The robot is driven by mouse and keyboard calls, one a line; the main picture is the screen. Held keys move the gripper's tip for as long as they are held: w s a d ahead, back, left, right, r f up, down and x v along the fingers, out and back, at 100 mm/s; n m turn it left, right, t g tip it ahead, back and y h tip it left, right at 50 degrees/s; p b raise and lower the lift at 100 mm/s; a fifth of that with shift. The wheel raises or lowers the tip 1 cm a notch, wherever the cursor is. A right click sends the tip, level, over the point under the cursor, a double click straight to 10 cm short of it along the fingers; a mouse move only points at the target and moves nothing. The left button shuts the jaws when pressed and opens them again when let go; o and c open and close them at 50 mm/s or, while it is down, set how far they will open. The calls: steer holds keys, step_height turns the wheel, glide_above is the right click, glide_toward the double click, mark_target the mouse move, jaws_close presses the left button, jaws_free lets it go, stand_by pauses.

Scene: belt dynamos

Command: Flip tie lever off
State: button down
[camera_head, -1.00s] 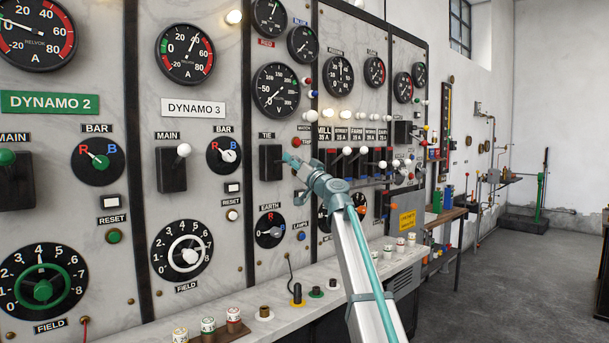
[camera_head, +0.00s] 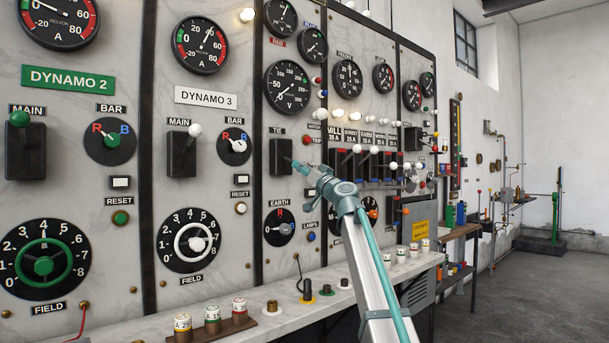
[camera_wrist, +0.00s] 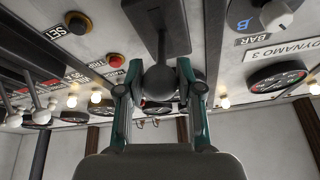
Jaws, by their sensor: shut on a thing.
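The tie lever's black housing (camera_head: 280,157) is on the panel under the TIE label, right of the DYNAMO 3 panel. My gripper (camera_head: 291,162) reaches it from the lower right. In the wrist view the lever's dark round knob (camera_wrist: 160,83) sits between the two green-edged fingers of my gripper (camera_wrist: 159,80), on a stem coming from the dark housing (camera_wrist: 158,20). The gripper is shut on the knob. In the head view the fingers hide the knob, so the lever's exact tilt is hard to tell there.
The DYNAMO 3 main lever (camera_head: 182,153) with a white knob is to the left. A row of white-knobbed feeder levers (camera_head: 357,163) is close on the right. The red trip button (camera_head: 308,140) is near the gripper. A marble ledge (camera_head: 265,325) with fuses and terminals runs below.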

steer(key=shift+w+a+f+b, duration=0.2)
steer(key=shift+f+b, duration=0.35)
steer(key=shift+b, duration=0.05)
steer(key=shift+w+a+f+b, duration=0.15)
steer(key=shift+w+f+b, duration=0.05)
steer(key=shift+f+b, duration=0.4)
steer(key=shift+r, duration=0.1)
steer(key=c, duration=0.7)
jaws_free()
steer(key=shift+w, duration=0.15)
steer(key=shift+c, duration=0.2)
steer(key=v, duration=1.2)
steer(key=shift+d, duration=0.1)
